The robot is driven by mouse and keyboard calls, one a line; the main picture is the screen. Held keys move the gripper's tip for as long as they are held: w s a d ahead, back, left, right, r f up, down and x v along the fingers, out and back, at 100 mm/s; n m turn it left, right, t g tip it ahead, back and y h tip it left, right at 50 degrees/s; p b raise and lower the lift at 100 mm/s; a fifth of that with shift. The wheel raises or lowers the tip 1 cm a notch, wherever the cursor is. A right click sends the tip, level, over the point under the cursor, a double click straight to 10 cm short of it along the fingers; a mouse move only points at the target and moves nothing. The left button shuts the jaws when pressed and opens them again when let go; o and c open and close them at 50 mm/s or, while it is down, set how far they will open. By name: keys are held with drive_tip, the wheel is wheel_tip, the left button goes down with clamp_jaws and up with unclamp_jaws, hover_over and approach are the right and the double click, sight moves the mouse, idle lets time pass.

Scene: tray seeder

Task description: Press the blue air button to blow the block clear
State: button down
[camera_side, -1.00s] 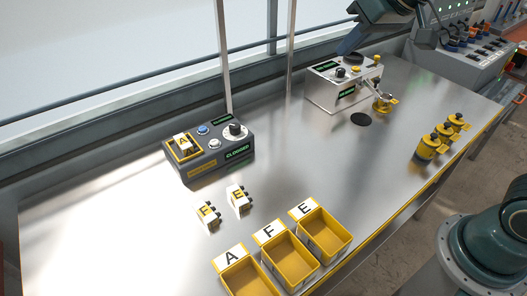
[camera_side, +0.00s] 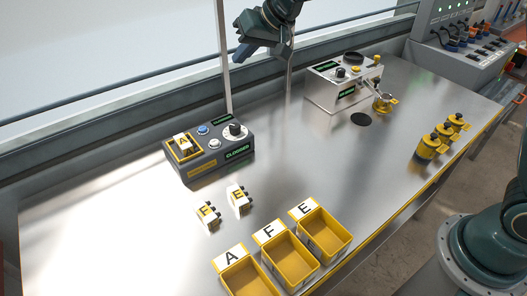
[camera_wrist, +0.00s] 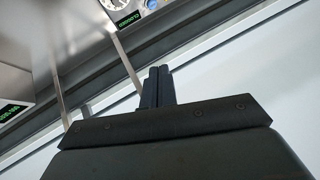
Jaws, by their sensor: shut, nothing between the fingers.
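The blue air button (camera_side: 203,130) sits on top of a dark grey box (camera_side: 205,170) at the left of the bench. It also shows at the top edge of the wrist view (camera_wrist: 151,4). A white block marked A (camera_side: 183,141) sits in a yellow-framed seat at the left end of the box.
Two white blocks (camera_side: 207,215) (camera_side: 239,199) lie in front of the box. Yellow bins (camera_side: 345,248) marked A, F and E stand at the front. A silver machine (camera_side: 330,92) and yellow-black parts (camera_side: 425,148) are at right. A thin post (camera_side: 226,80) rises behind the box.

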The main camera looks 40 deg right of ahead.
drive_tip(key=y, duration=0.2)
hover_over(206, 129)
wheel_tip(206, 129, down, 10)
drive_tip(key=shift+f+m, duration=0.15)
drive_tip(key=shift+m, duration=0.15)
drive_tip(key=shift+f, duration=0.15)
drive_tip(key=shift+f, duration=4.25)
drive_tip(key=shift+s+f, duration=0.1)
drive_tip(key=shift+f, duration=0.85)
drive_tip(key=shift+r, duration=0.95)
drive_tip(key=shift+r, duration=0.15)
